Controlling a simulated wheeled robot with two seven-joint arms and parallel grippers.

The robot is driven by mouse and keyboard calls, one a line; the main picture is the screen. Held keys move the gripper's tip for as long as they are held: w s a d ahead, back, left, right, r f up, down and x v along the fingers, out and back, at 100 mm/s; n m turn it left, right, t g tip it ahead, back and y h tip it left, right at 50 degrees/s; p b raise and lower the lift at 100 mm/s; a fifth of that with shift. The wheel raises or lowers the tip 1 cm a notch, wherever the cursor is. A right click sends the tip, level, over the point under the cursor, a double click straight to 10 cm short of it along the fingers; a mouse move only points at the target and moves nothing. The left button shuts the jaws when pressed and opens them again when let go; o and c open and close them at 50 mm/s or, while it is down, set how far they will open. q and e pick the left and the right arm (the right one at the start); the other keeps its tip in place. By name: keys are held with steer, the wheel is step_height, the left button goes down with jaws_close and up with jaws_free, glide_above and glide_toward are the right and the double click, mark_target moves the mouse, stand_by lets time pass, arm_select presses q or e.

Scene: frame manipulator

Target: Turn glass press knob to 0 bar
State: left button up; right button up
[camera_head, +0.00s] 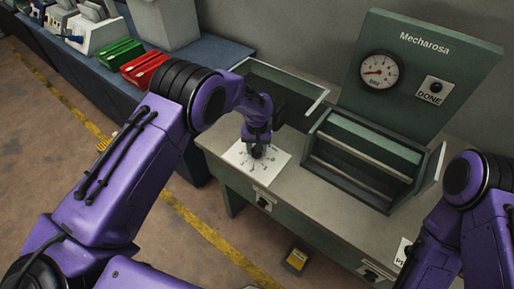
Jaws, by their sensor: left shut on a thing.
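My left gripper (257,150) points down over a white dial plate (276,165) with printed marks, on the left part of the green press bench. It is shut on the knob at the plate's middle; the gripper covers most of the knob. A round white pressure gauge (379,71) is on the upright green panel marked "Mecharosa". Its red needle appears to point left, but the numbers are too small to read. My right arm comes in at the right edge; its gripper is not in view.
A DONE button plate (435,90) is right of the gauge. A green press frame (365,150) stands on the bench, with a glass-sided part (283,83) behind my left gripper. Green (120,53) and red (146,69) bins are on the back-left table. A yellow box (296,260) is on the floor.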

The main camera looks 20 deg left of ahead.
arm_select(q)
steer(key=shift+w+r+n, duration=0.1)
steer(key=shift+n, duration=0.8)
steer(key=o, duration=0.9)
steer(key=shift+c, duration=0.2)
steer(key=shift+o, duration=1)
